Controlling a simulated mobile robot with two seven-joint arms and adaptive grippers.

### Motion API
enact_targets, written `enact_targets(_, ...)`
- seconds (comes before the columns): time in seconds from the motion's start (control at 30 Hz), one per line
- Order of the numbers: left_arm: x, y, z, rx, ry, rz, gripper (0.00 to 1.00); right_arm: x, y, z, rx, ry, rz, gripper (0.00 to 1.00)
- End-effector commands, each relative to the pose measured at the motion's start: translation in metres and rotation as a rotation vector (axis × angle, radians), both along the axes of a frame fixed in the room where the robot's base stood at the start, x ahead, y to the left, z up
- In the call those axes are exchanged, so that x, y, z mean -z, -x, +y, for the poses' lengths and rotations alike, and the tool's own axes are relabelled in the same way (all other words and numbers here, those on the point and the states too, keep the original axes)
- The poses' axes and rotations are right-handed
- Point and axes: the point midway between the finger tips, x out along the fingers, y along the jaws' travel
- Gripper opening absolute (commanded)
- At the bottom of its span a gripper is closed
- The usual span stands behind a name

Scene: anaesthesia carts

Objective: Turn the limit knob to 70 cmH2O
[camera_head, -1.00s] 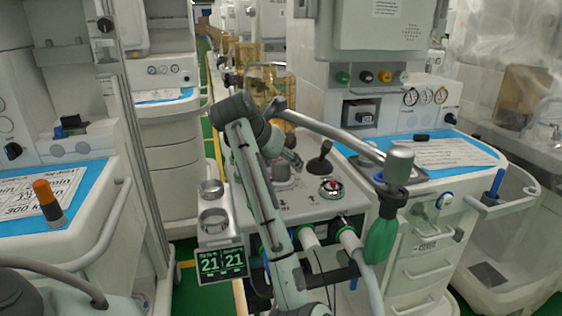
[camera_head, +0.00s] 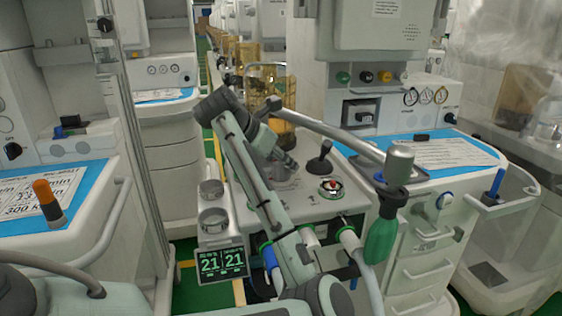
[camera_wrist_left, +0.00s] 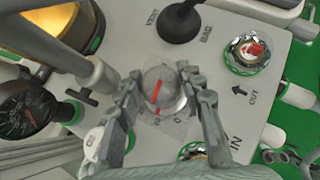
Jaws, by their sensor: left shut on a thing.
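The limit knob (camera_wrist_left: 160,88) is a pale grey, rounded knob with a red line across its top. It stands on a clear plate with small red marks and numbers, too small to read surely. In the left wrist view the two fingers of my left gripper (camera_wrist_left: 169,92) are on either side of the knob and shut on it. The red line runs nearly up and down in that view, slightly tilted. In the head view my left gripper (camera_head: 287,164) reaches down over the white machine top and largely hides the knob. My right gripper is not in view.
A black bag/vent lever (camera_head: 320,160) and a red-and-white knob in a green ring (camera_head: 331,188) stand close to the right. A metal tube (camera_head: 325,130) arches behind. A pressure gauge (camera_wrist_left: 24,110) is at the left in the wrist view. A green bag (camera_head: 381,238) hangs right.

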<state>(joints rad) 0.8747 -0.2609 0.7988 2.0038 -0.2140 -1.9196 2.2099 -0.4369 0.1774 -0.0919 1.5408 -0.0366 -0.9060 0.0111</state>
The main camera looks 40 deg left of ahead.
Motion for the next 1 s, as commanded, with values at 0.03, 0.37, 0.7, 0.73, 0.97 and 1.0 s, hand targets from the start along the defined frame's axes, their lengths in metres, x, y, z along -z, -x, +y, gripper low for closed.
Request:
enact_targets(0.03, -0.0028, -0.0015, -0.0008, 0.04, 0.008, -0.006, 0.09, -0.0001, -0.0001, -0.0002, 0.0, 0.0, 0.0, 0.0)
enact_targets(0.37, -0.0054, -0.0028, -0.0025, 0.355, 0.012, -0.012, 0.09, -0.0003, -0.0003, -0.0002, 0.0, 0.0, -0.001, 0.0)
enact_targets(0.7, -0.0035, -0.0018, -0.0008, 0.68, 0.006, -0.008, 0.09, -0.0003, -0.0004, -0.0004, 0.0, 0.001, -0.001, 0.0)
enact_targets(0.73, -0.0032, -0.0016, -0.0005, 0.707, 0.005, -0.009, 0.09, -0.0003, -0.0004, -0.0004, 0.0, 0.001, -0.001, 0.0)
enact_targets(0.97, -0.0021, -0.0011, -0.0002, 0.902, 0.002, -0.005, 0.09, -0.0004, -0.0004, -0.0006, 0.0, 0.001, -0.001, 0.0)
enact_targets(1.0, -0.0021, -0.001, -0.0002, 0.93, 0.002, -0.005, 0.09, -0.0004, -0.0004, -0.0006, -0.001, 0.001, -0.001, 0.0)
